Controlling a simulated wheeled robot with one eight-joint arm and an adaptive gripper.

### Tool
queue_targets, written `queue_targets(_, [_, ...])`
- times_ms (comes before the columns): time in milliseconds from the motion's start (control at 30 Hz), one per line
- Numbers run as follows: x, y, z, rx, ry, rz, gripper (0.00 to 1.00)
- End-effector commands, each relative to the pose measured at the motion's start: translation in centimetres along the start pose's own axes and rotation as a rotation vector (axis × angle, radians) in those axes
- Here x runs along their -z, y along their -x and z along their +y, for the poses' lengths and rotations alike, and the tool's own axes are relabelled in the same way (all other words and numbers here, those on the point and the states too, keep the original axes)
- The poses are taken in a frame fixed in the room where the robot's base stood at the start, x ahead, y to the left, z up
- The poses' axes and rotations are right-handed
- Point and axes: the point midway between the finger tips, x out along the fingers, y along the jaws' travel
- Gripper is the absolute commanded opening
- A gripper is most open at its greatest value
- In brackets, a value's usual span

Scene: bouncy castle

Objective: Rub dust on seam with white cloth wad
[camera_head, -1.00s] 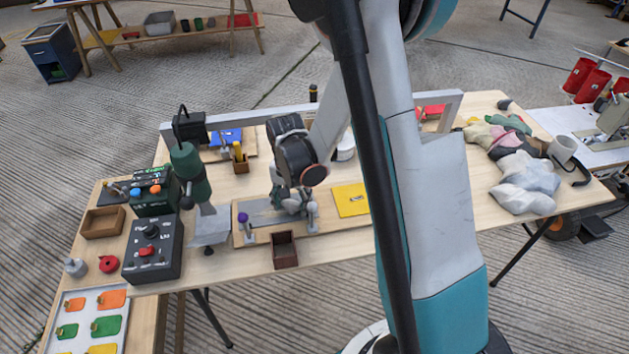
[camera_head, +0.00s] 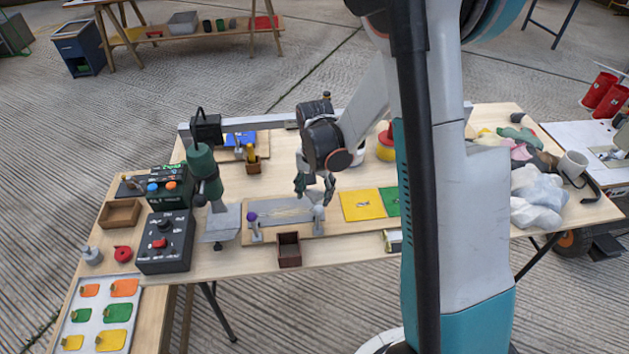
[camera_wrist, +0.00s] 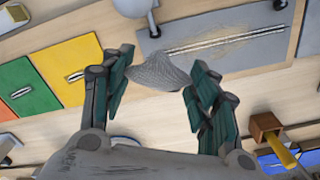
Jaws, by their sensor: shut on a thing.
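The grey fabric panel (camera_head: 285,218) lies on a wooden board on the table, held by a clamp at each end. In the wrist view, the panel (camera_wrist: 185,35) carries a pale stitched seam (camera_wrist: 225,40) with tan dust (camera_wrist: 243,24) around it. My gripper (camera_head: 315,190) is near the panel's right end, behind the right clamp, and looks raised above the surface. In the wrist view, my gripper (camera_wrist: 160,72) is shut on the whitish-grey cloth wad (camera_wrist: 158,76), held between its green-padded fingers. The wad overlaps the panel's edge in that view; contact cannot be told.
Yellow (camera_head: 360,205) and green (camera_head: 390,201) patches lie right of the panel. A brown open box (camera_head: 289,250) stands in front. A dark green tool (camera_head: 204,172) on a stand is left, beside a black control box (camera_head: 165,242). A cloth pile (camera_head: 538,200) lies far right.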

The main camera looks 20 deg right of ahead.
Motion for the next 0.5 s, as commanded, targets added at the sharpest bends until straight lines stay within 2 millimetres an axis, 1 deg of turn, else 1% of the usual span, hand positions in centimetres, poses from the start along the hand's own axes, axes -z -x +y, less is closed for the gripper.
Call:
queue_targets(33, [0.1, 0.7, 0.0, 0.0, 0.0, 0.0, 0.35])
queue_targets(233, [0.5, 2.4, 0.0, 0.0, 0.003, 0.0, 0.35])
queue_targets(333, [0.6, 2.8, 0.0, 0.0, 0.004, 0.0, 0.35])
queue_targets(500, [0.7, 2.8, 0.0, 0.0, 0.004, 0.0, 0.35])
